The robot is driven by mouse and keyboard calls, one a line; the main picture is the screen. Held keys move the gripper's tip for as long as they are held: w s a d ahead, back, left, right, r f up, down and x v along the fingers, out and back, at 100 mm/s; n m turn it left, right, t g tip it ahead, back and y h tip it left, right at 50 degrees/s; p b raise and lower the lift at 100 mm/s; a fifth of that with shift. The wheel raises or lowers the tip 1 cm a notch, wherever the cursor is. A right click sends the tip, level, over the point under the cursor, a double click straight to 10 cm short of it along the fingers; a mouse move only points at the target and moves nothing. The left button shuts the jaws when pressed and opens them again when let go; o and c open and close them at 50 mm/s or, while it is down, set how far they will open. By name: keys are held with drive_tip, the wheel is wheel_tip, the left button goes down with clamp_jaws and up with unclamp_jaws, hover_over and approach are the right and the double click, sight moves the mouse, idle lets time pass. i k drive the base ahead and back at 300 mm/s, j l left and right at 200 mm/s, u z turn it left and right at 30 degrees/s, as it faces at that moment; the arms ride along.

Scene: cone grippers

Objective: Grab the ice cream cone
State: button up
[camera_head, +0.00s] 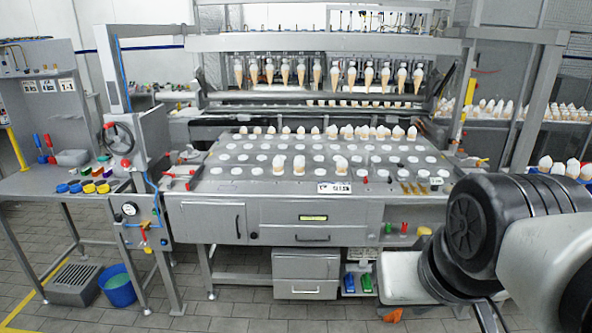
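Several ice cream cones with white tops and tan cones hang in a row under the machine's overhead bar, such as one hanging cone (369,75). Several more white-topped cones stand along the back of the metal table, such as one back-row cone (383,132). Three cones stand nearer the front: a left one (280,163), one beside it (299,164) and one farther right (341,164). Which cone the task means, I cannot tell. My arm fills the lower right, apart from these cones. I cannot make out my gripper's fingers.
The grey table (232,187) has rows of white round spots and drawers below. A side bench (30,184) with coloured pots stands left, a blue bucket (118,287) on the floor. More cones stand on a rack at right. Tiled floor (240,315) lies in front.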

sight(278, 162)
drive_tip(key=i+j+z, duration=0.25)
drive_tip(key=i+j, duration=0.65)
drive_tip(key=i, duration=0.3)
drive_tip(key=i+j+z, duration=0.3)
drive_tip(key=i+j, duration=0.8)
